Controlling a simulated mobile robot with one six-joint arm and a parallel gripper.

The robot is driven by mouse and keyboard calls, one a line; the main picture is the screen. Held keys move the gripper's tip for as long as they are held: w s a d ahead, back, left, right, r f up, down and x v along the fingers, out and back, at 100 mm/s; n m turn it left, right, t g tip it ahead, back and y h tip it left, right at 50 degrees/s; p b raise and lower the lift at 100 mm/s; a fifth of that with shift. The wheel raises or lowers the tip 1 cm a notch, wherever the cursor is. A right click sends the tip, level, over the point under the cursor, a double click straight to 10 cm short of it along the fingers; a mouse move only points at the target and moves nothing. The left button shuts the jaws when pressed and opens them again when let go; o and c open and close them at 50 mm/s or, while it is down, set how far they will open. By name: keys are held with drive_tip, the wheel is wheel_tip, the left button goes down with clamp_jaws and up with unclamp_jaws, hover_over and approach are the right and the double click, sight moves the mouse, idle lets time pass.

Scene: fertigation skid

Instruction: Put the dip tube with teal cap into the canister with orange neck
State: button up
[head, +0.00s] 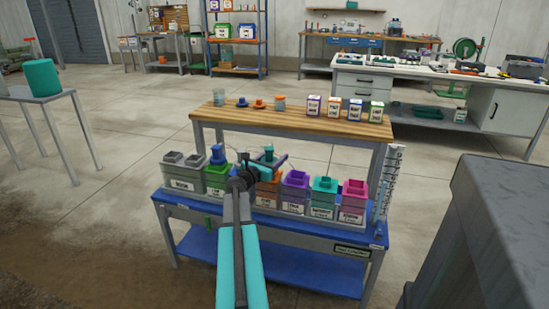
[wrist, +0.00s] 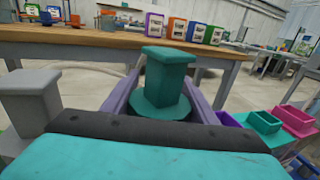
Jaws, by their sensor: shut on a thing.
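The dip tube with teal cap (head: 268,150) is held in my gripper (head: 264,161), above the row of canisters. In the wrist view its teal cap (wrist: 166,75), a square block on a round flange, stands upright between the two fingers of my gripper (wrist: 163,92). The tube below the cap is hidden there. The canister with orange neck (head: 267,200) stands in the row, below my gripper and partly hidden by the gripper and arm. I cannot tell whether the tube's lower end is over or inside its neck.
Canisters with purple (head: 296,178), teal (head: 324,184) and magenta (head: 354,188) necks stand to the right. A green-necked canister (head: 216,180) with a blue-capped piece and a grey canister (head: 183,172) stand left. Behind is a wooden bench (head: 290,118) with small boxes.

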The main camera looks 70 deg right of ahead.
drive_tip(key=shift+f+b, duration=0.85)
drive_tip(key=shift+f, duration=0.4)
drive_tip(key=o, duration=1.3)
drive_tip(key=shift+p+v, duration=0.35)
drive_tip(key=shift+v, duration=6.6)
